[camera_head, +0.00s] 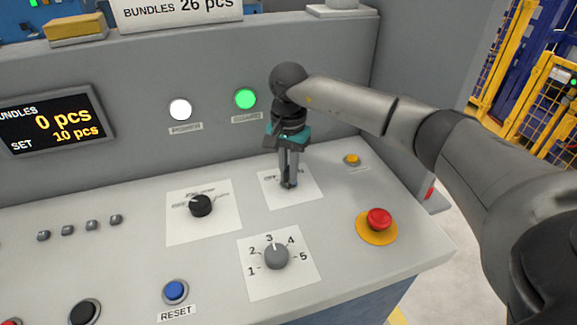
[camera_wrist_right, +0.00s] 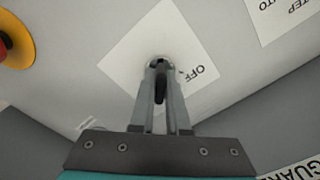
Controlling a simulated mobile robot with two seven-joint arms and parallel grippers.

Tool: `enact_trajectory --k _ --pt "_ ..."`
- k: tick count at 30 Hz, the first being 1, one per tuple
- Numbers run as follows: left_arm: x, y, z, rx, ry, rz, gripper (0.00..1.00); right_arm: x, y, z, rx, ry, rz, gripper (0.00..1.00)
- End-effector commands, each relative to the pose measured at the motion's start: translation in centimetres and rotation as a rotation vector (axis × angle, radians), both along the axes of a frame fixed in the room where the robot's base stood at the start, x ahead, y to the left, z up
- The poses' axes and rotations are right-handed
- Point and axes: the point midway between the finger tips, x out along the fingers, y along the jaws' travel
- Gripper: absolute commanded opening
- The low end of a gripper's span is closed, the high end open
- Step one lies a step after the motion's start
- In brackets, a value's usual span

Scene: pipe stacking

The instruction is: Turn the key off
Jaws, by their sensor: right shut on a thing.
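The key (camera_wrist_right: 160,88) is a dark piece standing in a lock on a white label plate (camera_head: 305,195) of the grey control panel. My right gripper (camera_head: 288,184) points down over that plate, its fingers shut on the key. In the right wrist view the two fingertips (camera_wrist_right: 160,68) close around the key at the lock. The word OFF (camera_wrist_right: 203,75) shows on the plate beside the fingers. In the head view the fingers hide most of the key and lock, so its exact turn angle is unclear. My left gripper is not in view.
A red emergency button (camera_head: 379,218) stands right of the plate, with a small yellow button (camera_head: 352,159) behind it. A black selector knob (camera_head: 201,205), a grey numbered dial (camera_head: 276,256) and a blue reset button (camera_head: 175,291) lie around. The green guard lamp (camera_head: 245,98) is lit.

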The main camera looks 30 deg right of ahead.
Motion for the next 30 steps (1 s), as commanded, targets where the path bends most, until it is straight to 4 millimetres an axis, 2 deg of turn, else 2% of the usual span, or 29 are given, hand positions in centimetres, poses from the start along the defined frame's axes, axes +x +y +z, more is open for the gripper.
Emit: enact_trajectory --k 11,21,30 --pt "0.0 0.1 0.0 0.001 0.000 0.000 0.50 0.0 0.0 0.0 0.000 -0.001 0.007 0.00" --pt "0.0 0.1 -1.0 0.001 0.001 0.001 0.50 0.0 0.0 -0.1 0.000 -0.001 0.278 0.00" --pt "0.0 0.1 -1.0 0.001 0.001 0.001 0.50 0.0 0.0 0.0 0.000 -0.001 0.303 0.00"
